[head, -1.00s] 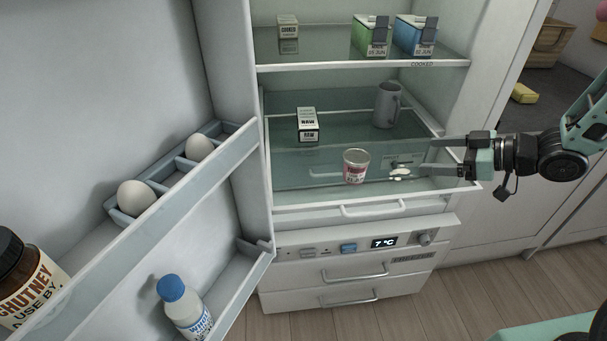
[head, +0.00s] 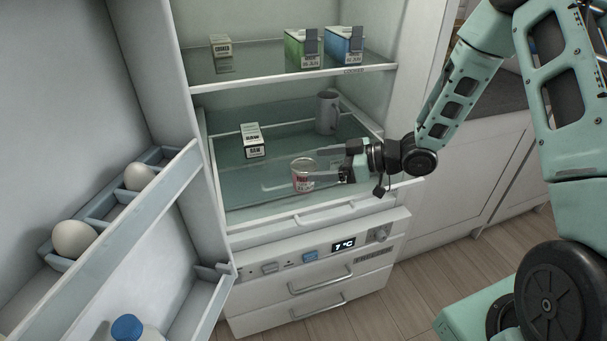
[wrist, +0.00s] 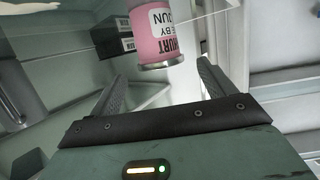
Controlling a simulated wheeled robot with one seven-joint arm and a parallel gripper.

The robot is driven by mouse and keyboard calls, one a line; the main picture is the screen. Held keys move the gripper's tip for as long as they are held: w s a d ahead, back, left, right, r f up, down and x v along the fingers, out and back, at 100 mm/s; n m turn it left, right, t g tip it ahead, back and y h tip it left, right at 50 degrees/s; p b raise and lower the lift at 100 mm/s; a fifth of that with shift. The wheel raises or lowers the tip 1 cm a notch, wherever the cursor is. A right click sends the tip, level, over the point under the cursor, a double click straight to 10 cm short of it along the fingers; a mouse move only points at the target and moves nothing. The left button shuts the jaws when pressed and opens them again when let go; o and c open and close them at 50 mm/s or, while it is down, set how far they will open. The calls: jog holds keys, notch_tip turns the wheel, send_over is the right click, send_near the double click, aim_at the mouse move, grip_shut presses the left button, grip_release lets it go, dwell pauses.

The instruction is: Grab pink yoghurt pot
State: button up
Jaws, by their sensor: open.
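The pink yoghurt pot (head: 303,180) has a pale lid and a printed label. It stands on the glass shelf of the open fridge, near the front. My gripper (head: 320,167) reaches in from the right, with its fingers open and their tips beside the pot. In the wrist view the pot (wrist: 152,40) appears between and just beyond the two open fingertips (wrist: 161,70). I cannot tell whether either finger touches it.
A grey mug (head: 327,112) and a RAW carton (head: 252,140) stand behind the pot. Green (head: 303,48) and blue (head: 344,45) cartons and a small box (head: 221,46) are on the upper shelf. The open door (head: 130,240) on the left holds eggs (head: 75,239) and a blue-capped bottle (head: 127,328).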

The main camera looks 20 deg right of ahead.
aim_at(307, 164)
jog(key=x, duration=0.5)
jog(key=shift+a+r+p, duration=0.1)
jog(key=shift+a+p, duration=0.05)
jog(key=shift+p, duration=0.15)
jog(key=c, duration=1.1)
